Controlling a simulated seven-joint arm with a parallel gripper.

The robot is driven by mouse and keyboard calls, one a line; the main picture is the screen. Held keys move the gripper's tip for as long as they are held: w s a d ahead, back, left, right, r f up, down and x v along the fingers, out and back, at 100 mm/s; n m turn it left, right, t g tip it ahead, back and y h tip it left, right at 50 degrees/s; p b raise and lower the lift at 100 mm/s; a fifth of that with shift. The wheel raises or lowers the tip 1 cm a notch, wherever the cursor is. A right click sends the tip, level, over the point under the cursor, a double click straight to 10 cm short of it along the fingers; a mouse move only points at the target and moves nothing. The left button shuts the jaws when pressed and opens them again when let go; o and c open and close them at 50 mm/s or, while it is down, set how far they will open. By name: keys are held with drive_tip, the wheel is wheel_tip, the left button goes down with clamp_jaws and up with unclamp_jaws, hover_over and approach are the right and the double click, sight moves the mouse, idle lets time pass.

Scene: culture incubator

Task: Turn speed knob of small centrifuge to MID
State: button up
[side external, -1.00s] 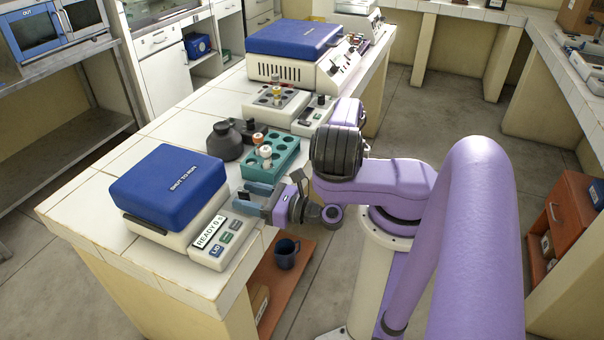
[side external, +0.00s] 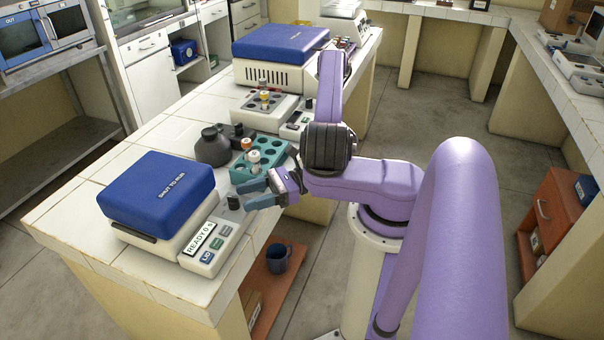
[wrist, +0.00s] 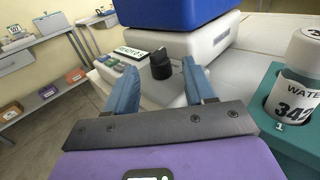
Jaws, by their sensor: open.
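The small centrifuge has a closed blue lid (side external: 158,190) marked "SHUT TO RUN" and a pale body at the near end of the bench. Its front panel (side external: 212,243) has a "READY" display and several buttons. The black speed knob (side external: 234,202) stands at the panel's far end. My gripper (side external: 245,195) is open, its blue fingers level with the knob, just right of it. In the wrist view, the knob (wrist: 161,66) shows between the spread fingertips of my gripper (wrist: 158,70). Contact cannot be told, and no speed marks are readable.
A teal rack (side external: 270,160) with capped vials stands close behind my gripper; one vial (wrist: 296,85) shows at right in the wrist view. A larger blue-lidded machine (side external: 280,42) is farther back.

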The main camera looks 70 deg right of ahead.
drive_tip(key=v, duration=1.5)
drive_tip(key=w+a+r+n+g+h, duration=0.2)
drive_tip(key=a+r+n+g+h, duration=0.3)
drive_tip(key=n+g, duration=0.65)
drive_tip(key=w+a+r+n+g+h, duration=0.2)
drive_tip(key=a+r+n+g+h, duration=0.4)
drive_tip(key=n, duration=1)
drive_tip(key=s+a+r+n+t+h, duration=0.1)
drive_tip(key=s+a+r+n+t, duration=0.4)
drive_tip(key=s+n, duration=0.3)
drive_tip(key=shift+s+a+r+n, duration=0.3)
drive_tip(key=shift+a+n, duration=0.4)
drive_tip(key=shift+n, duration=1.35)
drive_tip(key=shift+f, duration=0.1)
